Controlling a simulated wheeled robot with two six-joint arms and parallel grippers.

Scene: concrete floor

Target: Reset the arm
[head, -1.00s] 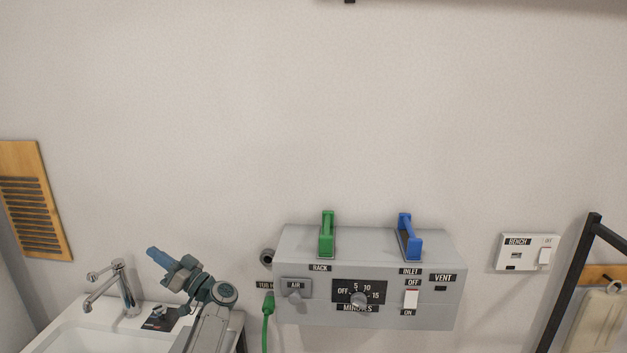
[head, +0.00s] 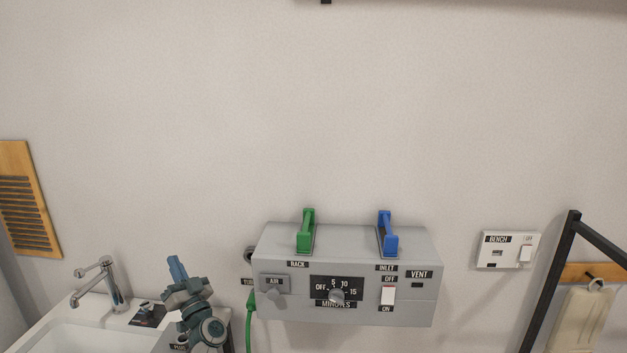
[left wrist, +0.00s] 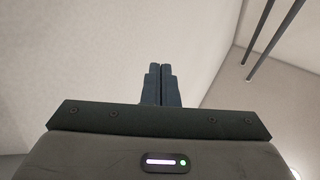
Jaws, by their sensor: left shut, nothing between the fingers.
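My left gripper (head: 176,264) is at the lower left of the head view, above the counter beside the sink, with its fingers pointing up. In the left wrist view its two blue fingers (left wrist: 161,84) lie side by side, shut with nothing between them. It is to the left of the grey control box and apart from it. My right gripper is in neither view.
A grey control box (head: 410,310) on the wall carries a green handle (head: 307,232), a blue handle (head: 387,235), a dial (head: 337,297) and a white switch (head: 388,295). A tap (head: 113,283) stands at the sink (head: 75,338). A black frame (head: 548,290) stands at right.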

